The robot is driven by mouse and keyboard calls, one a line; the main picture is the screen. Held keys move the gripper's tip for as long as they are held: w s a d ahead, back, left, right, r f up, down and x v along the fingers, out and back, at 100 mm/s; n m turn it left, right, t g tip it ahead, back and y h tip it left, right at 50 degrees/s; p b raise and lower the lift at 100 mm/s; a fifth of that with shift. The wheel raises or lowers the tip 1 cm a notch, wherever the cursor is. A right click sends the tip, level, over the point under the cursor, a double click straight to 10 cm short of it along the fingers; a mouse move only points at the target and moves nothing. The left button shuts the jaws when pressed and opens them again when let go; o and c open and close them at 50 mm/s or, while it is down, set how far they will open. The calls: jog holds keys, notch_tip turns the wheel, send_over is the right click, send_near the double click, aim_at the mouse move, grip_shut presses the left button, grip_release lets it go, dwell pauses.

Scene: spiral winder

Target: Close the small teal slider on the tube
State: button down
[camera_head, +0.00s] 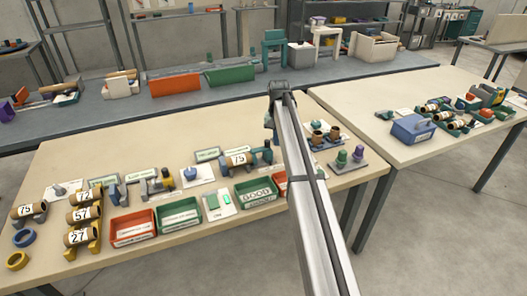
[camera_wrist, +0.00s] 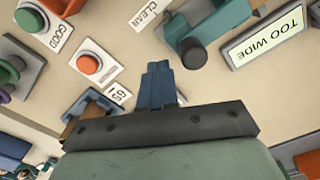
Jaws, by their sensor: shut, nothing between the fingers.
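My gripper (camera_wrist: 158,68) shows in the wrist view with its blue fingers together and nothing between them. A teal device (camera_wrist: 205,28) with a dark round end lies beyond and to the right of the fingertips, apart from them. In the head view a tube marked 75 (camera_head: 238,160) lies at a teal device (camera_head: 263,155), just left of my arm. I cannot pick out the small slider in either view. My arm hides part of the table in the head view, and the fingertips cannot be made out there.
In the wrist view a red button (camera_wrist: 88,63), a green button (camera_wrist: 30,19) and a TOO WIDE sign (camera_wrist: 267,36) surround the fingers. In the head view a red tray (camera_head: 133,228) and green trays (camera_head: 180,214) line the front.

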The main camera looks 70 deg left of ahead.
notch_tip(320, 180, up, 7)
dwell(0.9)
jog(key=shift+w+f, duration=0.1)
dwell(0.3)
